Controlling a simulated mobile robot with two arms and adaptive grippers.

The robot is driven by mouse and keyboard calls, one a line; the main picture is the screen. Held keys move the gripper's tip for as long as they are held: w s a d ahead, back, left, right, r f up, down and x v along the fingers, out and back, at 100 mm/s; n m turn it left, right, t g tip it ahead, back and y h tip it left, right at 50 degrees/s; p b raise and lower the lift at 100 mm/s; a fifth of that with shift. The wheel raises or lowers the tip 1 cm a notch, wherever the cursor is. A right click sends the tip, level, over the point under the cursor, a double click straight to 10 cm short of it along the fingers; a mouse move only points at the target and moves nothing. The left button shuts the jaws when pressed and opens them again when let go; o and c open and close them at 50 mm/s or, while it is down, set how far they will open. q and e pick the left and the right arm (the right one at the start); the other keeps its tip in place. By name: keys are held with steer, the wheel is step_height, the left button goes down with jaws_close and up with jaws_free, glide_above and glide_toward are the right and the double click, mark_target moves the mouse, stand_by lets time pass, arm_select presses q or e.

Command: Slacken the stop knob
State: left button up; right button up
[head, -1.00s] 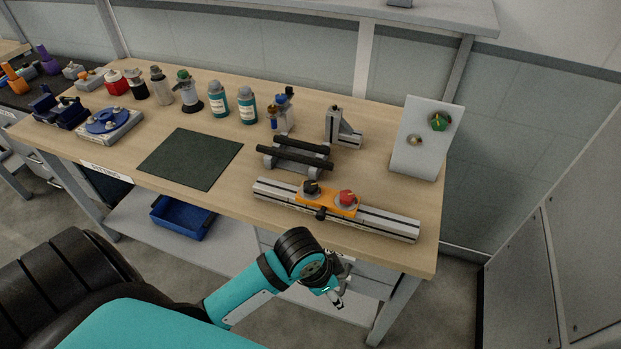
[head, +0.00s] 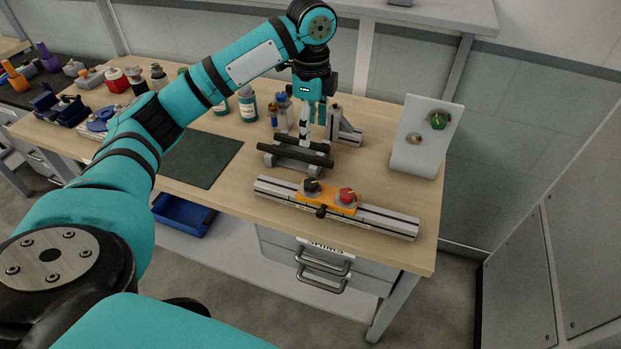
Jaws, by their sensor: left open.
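An orange carriage (head: 329,199) sits on a pale slotted rail (head: 385,220) near the bench's front edge. It bears a black knob (head: 311,186) on its left and a red knob (head: 346,195) on its right, with a small dark knob (head: 321,211) on its front face. I cannot tell by any label which is the stop knob. My left gripper (head: 313,128) is open and points down above the back of the bench, behind and apart from the carriage. Nothing shows between its fingers. My right gripper is out of view.
A stand with two black bars (head: 295,152) lies just below my gripper. A grey angle bracket (head: 345,130) stands beside it. A leaning panel with a green knob (head: 439,121) is at right. Bottles (head: 247,104) stand behind. A dark green mat (head: 190,158) lies left.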

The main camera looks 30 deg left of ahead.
mark_target(311, 182)
arm_select(q)
step_height(311, 182, down, 16)
steer(key=p, duration=0.3)
steer(key=shift+r, duration=0.15)
steer(key=shift+f, duration=0.7)
steer(key=c, duration=1.2)
steer(key=shift+o, duration=0.2)
steer(key=shift+r+n+p, duration=0.2)
steer(key=shift+n+p, duration=0.2)
steer(key=shift+p, duration=0.35)
steer(key=n+p, duration=0.2)
steer(key=p, duration=0.1)
steer(key=shift+r+n+p, duration=0.1)
steer(key=shift+n+p, duration=0.2)
steer(key=shift+n, duration=0.1)
steer(key=shift+n+p, duration=1.2)
steer(key=shift+p, duration=0.05)
steer(key=shift+w+f+n+p, duration=0.1)
steer(key=shift+f+n+p, duration=0.1)
steer(key=shift+n+p, duration=0.3)
